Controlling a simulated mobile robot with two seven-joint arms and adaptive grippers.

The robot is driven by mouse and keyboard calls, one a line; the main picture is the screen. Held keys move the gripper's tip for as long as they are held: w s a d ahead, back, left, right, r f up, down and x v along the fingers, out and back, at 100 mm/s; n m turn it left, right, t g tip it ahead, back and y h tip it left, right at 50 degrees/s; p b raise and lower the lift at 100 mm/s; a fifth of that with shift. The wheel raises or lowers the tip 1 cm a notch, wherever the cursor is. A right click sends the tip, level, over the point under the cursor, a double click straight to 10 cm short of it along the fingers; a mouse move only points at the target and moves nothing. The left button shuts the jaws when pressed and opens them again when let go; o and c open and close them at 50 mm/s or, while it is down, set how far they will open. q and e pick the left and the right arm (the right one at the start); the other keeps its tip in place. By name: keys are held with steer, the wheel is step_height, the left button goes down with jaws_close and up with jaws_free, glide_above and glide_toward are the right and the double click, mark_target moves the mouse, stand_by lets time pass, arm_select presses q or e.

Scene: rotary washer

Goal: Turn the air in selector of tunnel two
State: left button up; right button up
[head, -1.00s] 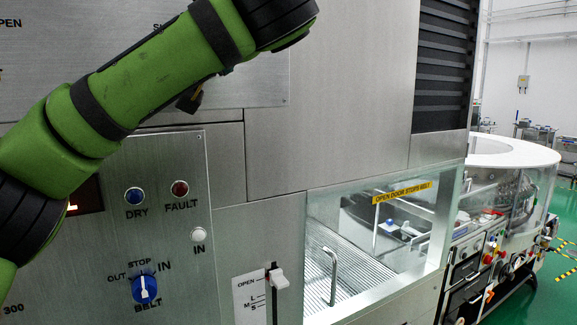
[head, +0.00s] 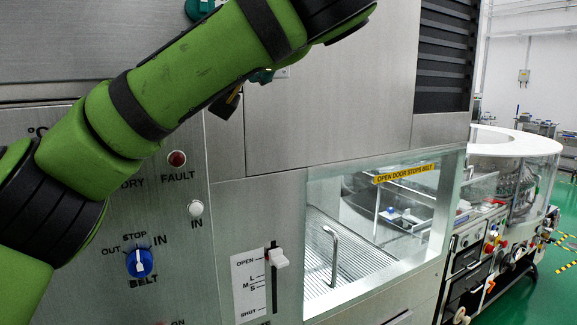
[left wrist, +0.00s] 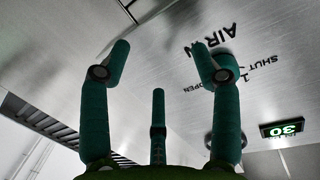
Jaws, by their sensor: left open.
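In the left wrist view, my left gripper (left wrist: 160,50) is open and empty, its dark green fingers spread before a steel panel. Upside-down AIR IN lettering (left wrist: 215,40) shows beside the right-hand finger, with SHUT, OPEN and a 1 near it. My right gripper is not in view.
The lower panel has a blue BELT knob (head: 139,263), a red FAULT lamp (head: 177,158) and a white IN button (head: 196,208). A slider (head: 278,258) and a glass door (head: 330,180) are to the right.

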arm_select(q)
steer(key=w+d+f+m+g+h, duration=0.1)
steer(key=w+d+f+m+h, duration=0.1)
steer(key=f, duration=0.6)
steer(key=w+d+f+m+h, duration=0.1)
steer(key=w+f+h, duration=0.1)
steer(key=f, duration=0.6)
steer(key=w+d+f+m+g+h, duration=0.1)
steer(key=w+d+f+m, duration=0.1)
steer(key=f, duration=0.7)
steer(key=shift+w+d+m+g+h, duration=0.3)
steer(key=shift+w+h, duration=0.1)
steer(key=shift+w, duration=0.05)
